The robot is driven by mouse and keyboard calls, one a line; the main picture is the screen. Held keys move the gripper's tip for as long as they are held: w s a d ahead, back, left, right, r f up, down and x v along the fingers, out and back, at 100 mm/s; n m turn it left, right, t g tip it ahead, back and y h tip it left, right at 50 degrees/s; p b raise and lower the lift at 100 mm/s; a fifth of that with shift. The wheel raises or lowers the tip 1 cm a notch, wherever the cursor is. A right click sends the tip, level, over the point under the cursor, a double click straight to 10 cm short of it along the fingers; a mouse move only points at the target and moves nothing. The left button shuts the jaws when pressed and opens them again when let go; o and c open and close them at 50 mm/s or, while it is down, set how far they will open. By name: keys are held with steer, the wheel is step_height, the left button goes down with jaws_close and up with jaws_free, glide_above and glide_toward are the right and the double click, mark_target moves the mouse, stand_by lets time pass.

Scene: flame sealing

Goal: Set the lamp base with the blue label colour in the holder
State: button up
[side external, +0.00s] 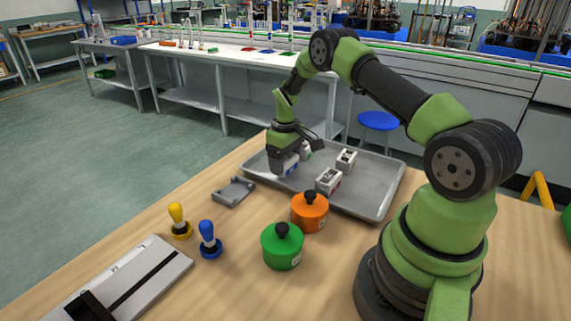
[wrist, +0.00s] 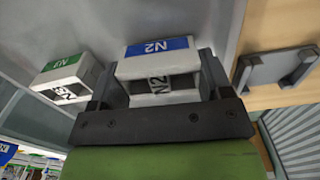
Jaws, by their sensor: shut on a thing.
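The lamp base with the blue label (wrist: 159,68) is a white block marked N2. It sits between the two fingers of my gripper (wrist: 157,88), which is shut on it. In the side external view, my gripper (side external: 285,160) holds the blue-label base (side external: 287,168) low at the tray's left end. I cannot tell whether it touches the tray. The holder (side external: 233,192) is a small grey bracket on the wooden table, left of the tray. It also shows at the right of the wrist view (wrist: 277,68), and it is empty.
A green-label base (wrist: 63,75) stands close beside my gripper. Two other white bases (side external: 346,159) (side external: 329,181) stand on the grey tray (side external: 375,207). Orange (side external: 310,212) and green (side external: 282,247) pots and yellow (side external: 178,222) and blue (side external: 208,240) handled stamps stand nearer the front.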

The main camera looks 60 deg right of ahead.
step_height(320, 180, up, 8)
steer(key=shift+w+r, duration=0.1)
glide_above(234, 192)
steer(key=f, duration=0.1)
steer(key=shift+n, duration=0.3)
steer(key=shift+f, duration=3.75)
steer(key=o, duration=1)
